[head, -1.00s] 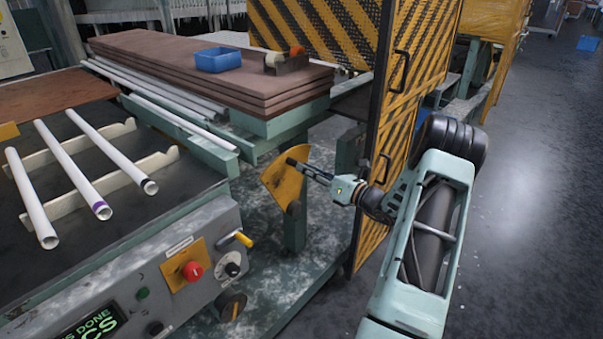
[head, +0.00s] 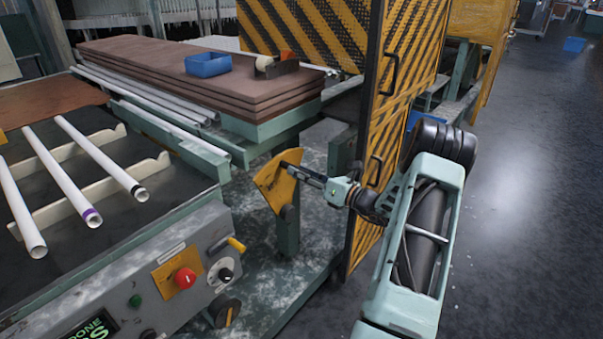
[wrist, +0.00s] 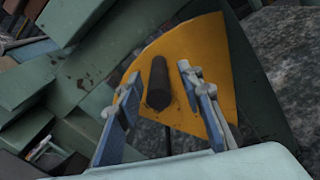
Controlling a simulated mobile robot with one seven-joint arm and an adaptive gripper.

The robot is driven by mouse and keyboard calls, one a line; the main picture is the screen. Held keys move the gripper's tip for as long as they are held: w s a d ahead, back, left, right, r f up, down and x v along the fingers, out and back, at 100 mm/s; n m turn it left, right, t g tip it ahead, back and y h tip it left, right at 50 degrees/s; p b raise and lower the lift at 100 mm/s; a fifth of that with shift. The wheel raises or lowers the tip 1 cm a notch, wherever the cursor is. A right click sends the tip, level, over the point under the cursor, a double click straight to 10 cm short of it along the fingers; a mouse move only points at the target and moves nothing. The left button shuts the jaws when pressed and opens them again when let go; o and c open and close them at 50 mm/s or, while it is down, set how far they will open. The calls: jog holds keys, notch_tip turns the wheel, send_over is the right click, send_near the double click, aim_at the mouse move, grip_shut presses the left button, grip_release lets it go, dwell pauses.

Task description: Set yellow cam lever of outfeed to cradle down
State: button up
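The yellow cam lever (head: 268,182) is a fan-shaped yellow plate on a green post (head: 287,232) beside the machine. In the wrist view, the yellow plate (wrist: 213,48) fills the upper middle, with a dark cylindrical handle (wrist: 158,85) sticking out towards me. My gripper (wrist: 160,76) is open, with one finger on each side of the handle. I see gaps between the fingers and the handle.
A control panel with a red knob (head: 184,278) and a small yellow-tipped handle (head: 236,244) is at lower left. A yellow-and-black striped guard door (head: 395,110) stands close beside my arm. Open floor (head: 520,200) lies right.

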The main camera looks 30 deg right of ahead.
jog(key=v, duration=1.2)
jog(key=shift+w+r, duration=0.1)
